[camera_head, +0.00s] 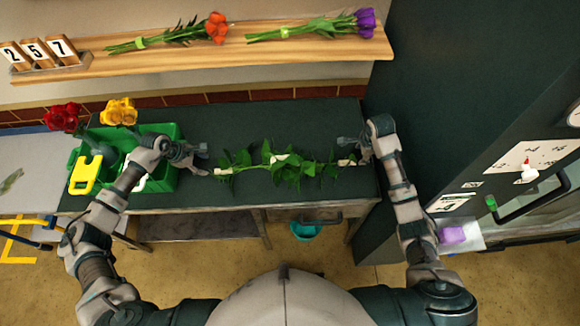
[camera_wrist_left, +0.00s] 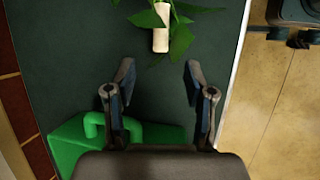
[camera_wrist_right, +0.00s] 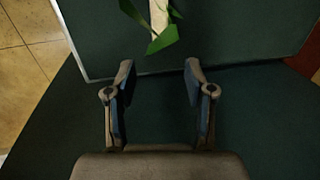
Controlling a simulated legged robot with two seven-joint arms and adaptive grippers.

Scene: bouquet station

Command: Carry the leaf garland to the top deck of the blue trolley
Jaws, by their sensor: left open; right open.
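The leaf garland (camera_head: 285,166) lies stretched left to right across the dark green table, with pale bands at its middle and both ends. My left gripper (camera_head: 204,160) is open by its left end, apart from it. In the left wrist view the pale end (camera_wrist_left: 161,27) lies ahead of the open fingers (camera_wrist_left: 158,80). My right gripper (camera_head: 355,150) is open close to its right end. In the right wrist view that pale end (camera_wrist_right: 159,20) lies ahead of the open fingers (camera_wrist_right: 160,78), with nothing between them. I do not make out the blue trolley's top deck.
A green caddy (camera_head: 165,182) with red and yellow flowers stands at the table's left. A wooden shelf (camera_head: 330,42) with flowers and number blocks runs along the back. A dark cabinet (camera_head: 440,90) stands at the right. A teal bucket (camera_head: 305,231) is below the table.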

